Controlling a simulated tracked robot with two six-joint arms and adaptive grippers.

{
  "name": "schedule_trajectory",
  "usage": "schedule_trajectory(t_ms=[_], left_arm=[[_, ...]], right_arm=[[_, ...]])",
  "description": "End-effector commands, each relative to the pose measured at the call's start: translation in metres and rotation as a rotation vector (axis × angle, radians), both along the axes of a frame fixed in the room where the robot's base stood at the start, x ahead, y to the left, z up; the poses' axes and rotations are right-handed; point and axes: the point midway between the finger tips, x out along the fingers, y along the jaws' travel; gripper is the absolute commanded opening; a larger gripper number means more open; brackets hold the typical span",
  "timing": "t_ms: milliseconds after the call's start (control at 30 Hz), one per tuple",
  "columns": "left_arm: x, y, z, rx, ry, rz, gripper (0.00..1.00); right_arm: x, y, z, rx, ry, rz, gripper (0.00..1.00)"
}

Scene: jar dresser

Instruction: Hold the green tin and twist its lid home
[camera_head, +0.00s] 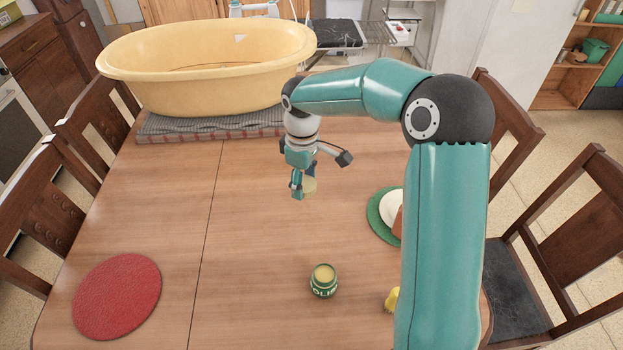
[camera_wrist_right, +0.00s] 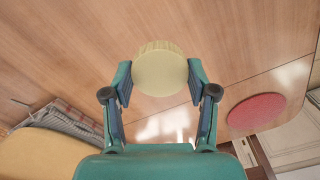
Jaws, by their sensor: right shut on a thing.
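The green tin (camera_head: 323,288) stands upright on the wooden table near the front middle, with pale lettering on its side and a pale yellow round top. My right gripper (camera_head: 305,184) is above the table, beyond the tin and apart from it. It is shut on a pale cream round lid (camera_head: 310,186), which is partly hidden by the fingers in the head view. In the right wrist view the lid (camera_wrist_right: 161,70), with a ribbed edge, sits between the fingertips. My left gripper is not in view.
A red round mat (camera_head: 117,296) lies at front left. A green mat (camera_head: 376,221) with a white plate is at right, partly behind my arm, as is a small yellow object (camera_head: 391,299). A yellow tub (camera_head: 200,70) stands on a grey cloth at the back. Table left of the tin is clear.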

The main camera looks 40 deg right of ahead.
Motion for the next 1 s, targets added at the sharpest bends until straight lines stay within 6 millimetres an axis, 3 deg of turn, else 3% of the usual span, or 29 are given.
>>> schedule_trajectory(t_ms=[300,467,600,833,1000], left_arm=[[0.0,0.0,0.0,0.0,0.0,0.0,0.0],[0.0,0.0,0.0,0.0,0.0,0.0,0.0],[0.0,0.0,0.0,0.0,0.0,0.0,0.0],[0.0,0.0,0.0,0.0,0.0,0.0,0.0],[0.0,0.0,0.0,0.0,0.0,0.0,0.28]], right_arm=[[0.029,0.118,-0.041,0.001,0.003,-0.23,0.4],[0.03,0.16,-0.054,-0.002,0.002,-0.33,0.4],[0.031,0.174,-0.058,-0.002,-0.001,-0.37,0.4],[0.031,0.174,-0.059,-0.002,-0.001,-0.376,0.4],[0.031,0.174,-0.058,-0.002,-0.001,-0.375,0.4]])
